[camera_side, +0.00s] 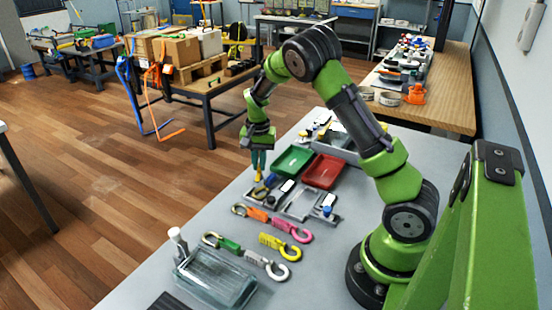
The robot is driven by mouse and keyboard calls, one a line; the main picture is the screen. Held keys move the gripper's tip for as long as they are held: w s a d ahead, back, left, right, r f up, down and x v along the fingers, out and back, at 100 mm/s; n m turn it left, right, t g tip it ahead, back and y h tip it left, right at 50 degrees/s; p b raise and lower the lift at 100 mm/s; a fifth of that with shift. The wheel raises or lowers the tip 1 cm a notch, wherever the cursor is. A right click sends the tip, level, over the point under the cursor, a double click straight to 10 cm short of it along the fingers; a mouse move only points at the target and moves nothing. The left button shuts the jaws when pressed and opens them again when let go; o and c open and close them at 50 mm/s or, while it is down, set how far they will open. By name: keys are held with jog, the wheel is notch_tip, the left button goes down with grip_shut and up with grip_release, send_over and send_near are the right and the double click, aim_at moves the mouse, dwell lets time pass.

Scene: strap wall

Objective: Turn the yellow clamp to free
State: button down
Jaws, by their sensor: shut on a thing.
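My gripper (258,166) points down over the far left part of the grey table. It is shut on a small yellow piece (258,175), which may be the yellow clamp; it is too small here to tell its shape or which way it is turned. A dark and yellow item (261,192) lies just below it; I cannot tell whether the two touch. A separate yellow hook (280,245) lies flat nearer the front of the table, apart from my gripper.
Near my gripper are a green tray (293,159), a red tray (323,171) and a grey metal tray (299,205). Orange (257,213), pink (285,228) and green (229,244) hooks lie in front. A clear glass box (214,279) stands at the front left.

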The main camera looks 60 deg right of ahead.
aim_at(259, 165)
jog(key=m, duration=0.4)
jog(key=shift+m, duration=0.3)
jog(key=shift+r, duration=0.1)
dwell(0.4)
jog(key=c, duration=1.2)
grip_release()
notch_tip(259, 165, up, 17)
jog(key=shift+f, duration=0.1)
